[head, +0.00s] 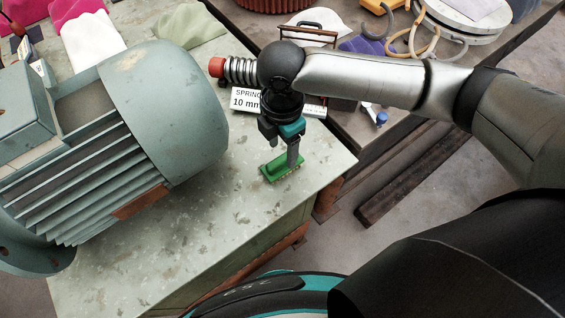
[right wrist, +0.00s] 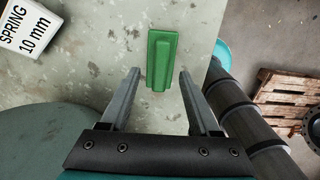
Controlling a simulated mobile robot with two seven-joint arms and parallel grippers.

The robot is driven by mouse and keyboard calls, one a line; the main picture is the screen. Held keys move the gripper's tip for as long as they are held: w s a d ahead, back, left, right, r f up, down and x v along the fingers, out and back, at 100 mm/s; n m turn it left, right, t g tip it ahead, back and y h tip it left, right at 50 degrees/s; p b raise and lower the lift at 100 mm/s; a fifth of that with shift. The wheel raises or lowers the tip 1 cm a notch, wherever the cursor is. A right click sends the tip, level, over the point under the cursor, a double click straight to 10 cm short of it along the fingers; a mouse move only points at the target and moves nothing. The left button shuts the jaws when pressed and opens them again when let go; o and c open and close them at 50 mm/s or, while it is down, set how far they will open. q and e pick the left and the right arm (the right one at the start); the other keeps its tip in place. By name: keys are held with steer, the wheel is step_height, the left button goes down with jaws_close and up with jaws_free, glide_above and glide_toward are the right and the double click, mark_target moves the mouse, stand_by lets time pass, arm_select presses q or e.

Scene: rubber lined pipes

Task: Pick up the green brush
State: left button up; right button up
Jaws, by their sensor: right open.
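The green brush (head: 281,166) lies on the pale, stained bench top near its right corner in the head view. In the right wrist view the brush (right wrist: 161,59) lies lengthwise, just beyond and between the fingertips. My right gripper (head: 293,160) points down over the brush and hides part of it in the head view. In the right wrist view my right gripper (right wrist: 159,75) is open with nothing between its fingers. Whether the fingers are level with the brush is hard to tell. My left gripper is not in view.
A large grey-green motor (head: 150,110) fills the bench's left side. A coil spring (head: 240,70) and a white "SPRING 10 mm" sign (head: 246,98) stand behind the gripper. The bench edge is close to the brush. A wooden pallet (right wrist: 285,95) is on the floor.

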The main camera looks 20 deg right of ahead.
mark_target(283, 164)
steer(key=shift+f, duration=1.35)
jaws_close()
